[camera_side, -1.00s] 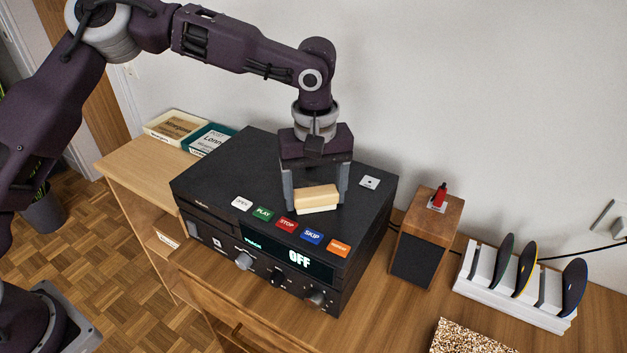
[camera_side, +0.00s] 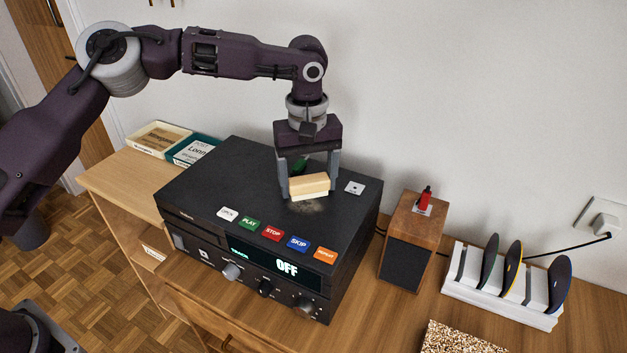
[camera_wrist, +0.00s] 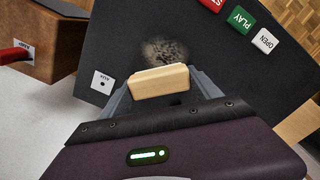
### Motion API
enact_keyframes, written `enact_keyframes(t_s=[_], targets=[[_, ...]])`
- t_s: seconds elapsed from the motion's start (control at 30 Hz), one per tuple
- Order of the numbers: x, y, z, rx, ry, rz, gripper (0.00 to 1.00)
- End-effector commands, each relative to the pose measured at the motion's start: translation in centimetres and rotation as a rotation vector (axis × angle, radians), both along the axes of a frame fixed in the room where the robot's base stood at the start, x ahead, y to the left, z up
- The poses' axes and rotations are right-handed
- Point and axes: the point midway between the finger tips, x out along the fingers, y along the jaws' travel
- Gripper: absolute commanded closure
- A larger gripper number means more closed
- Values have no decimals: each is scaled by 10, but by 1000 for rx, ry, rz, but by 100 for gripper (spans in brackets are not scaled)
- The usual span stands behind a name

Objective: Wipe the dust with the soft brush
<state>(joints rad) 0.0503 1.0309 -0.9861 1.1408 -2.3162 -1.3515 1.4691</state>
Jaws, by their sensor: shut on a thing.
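The soft brush (camera_side: 309,184) is a pale wooden block with a lighter strip along its underside. My gripper (camera_side: 308,182) is shut on it, with a finger at each end, pointing down over the black player's top (camera_side: 235,175). The brush is at or just above the surface; I cannot tell if it touches. The dust (camera_side: 316,204) is a small greyish patch just in front of the brush. In the wrist view, the dust (camera_wrist: 165,50) lies beside the brush (camera_wrist: 158,81) as a speckled smudge. Any dust under the brush is hidden.
Coloured buttons (camera_side: 273,233) line the player's front top edge. A white AUX plate (camera_side: 354,188) is right of my gripper. A wooden box with a red switch (camera_side: 424,200) and a white rack of discs (camera_side: 500,300) stand to the right. Two trays (camera_side: 160,138) lie behind left.

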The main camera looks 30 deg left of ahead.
Motion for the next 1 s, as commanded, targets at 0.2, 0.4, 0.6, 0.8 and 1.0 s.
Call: enact_keyframes(t_s=[0.2, 0.4, 0.6, 0.8, 1.0], targets=[[-21, 1, -1, 2, 3, 0, 72], [-40, 1, 0, 2, 4, 1, 72], [-58, 1, -1, 2, 6, 1, 72], [-61, 15, -1, 2, 4, 6, 72], [-44, 15, -1, -3, 4, 4, 72]])
